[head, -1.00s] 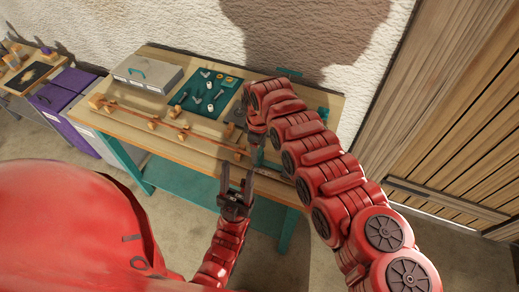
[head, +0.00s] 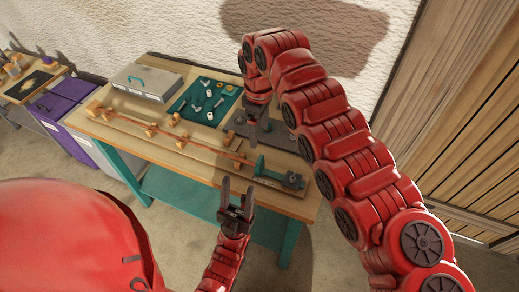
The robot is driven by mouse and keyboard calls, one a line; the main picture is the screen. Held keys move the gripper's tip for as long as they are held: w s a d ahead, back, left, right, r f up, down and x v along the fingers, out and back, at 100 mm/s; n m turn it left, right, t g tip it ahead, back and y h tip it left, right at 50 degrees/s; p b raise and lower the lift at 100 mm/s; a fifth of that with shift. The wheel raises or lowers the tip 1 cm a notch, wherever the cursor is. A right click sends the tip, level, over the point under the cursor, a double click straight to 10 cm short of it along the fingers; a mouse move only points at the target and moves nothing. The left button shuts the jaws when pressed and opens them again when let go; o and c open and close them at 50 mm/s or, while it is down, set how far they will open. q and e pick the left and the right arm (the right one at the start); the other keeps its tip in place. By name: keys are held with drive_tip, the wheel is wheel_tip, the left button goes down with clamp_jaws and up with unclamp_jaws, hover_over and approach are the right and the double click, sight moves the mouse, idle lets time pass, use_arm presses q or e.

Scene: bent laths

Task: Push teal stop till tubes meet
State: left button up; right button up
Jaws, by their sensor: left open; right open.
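The teal stop (head: 259,165) stands upright near the right end of the bench, at the right end of a thin orange-brown lath (head: 195,140). The lath runs along the bench past several wooden blocks (head: 173,120). I cannot make out the tubes or any gap between them at this size. My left gripper (head: 238,186) is open and empty, fingers pointing up the picture, in front of the bench's front edge and below the stop. My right gripper (head: 254,128) is above the bench, behind the stop and apart from it, pointing down; its fingers are small and dark.
A dark grey block (head: 292,180) sits at the bench's right end. A green mat (head: 190,103) with small white cylinders and tools lies at the back. A grey box (head: 147,84) with a teal handle stands at the back left. Purple drawers (head: 65,98) stand farther left.

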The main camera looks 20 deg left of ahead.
wheel_tip(320, 180, up, 5)
drive_tip(key=shift+f+b, duration=0.1)
drive_tip(key=shift+b, duration=0.2)
